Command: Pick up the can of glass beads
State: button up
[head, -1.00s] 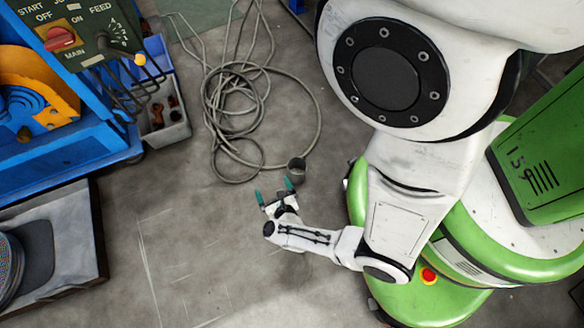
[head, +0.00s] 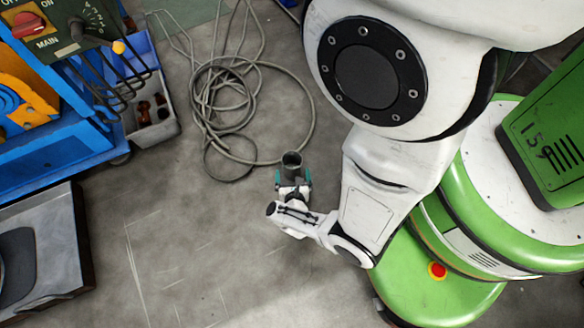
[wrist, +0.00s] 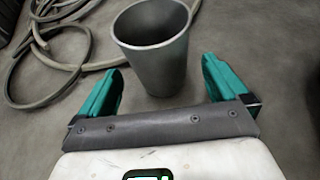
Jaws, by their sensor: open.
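A grey metal can (head: 292,160), a tapered open-topped cup, stands upright on the concrete floor. In the wrist view the can (wrist: 155,55) is ahead of the fingers, and its inside looks dark and empty as far as I can see; no beads show. My gripper (head: 293,179) is open, with green fingertips spread to either side of the can's near part. In the wrist view my gripper (wrist: 162,85) has the can's lower end between the fingertips, with a gap on each side. Whether the fingertips are level with the can is hard to tell.
A coiled grey hose (head: 225,95) lies on the floor just beyond the can, and also shows in the wrist view (wrist: 60,50). A grey bin with brown bottles (head: 150,115) and a blue machine (head: 60,150) stand at left. The floor left of my gripper is clear.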

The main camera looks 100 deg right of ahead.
aim_at(291, 156)
jog(key=shift+b+x, duration=0.3)
jog(key=shift+x, duration=1.05)
jog(key=shift+c, duration=0.4)
jog(key=c, duration=1.2)
jog(key=shift+o, duration=0.2)
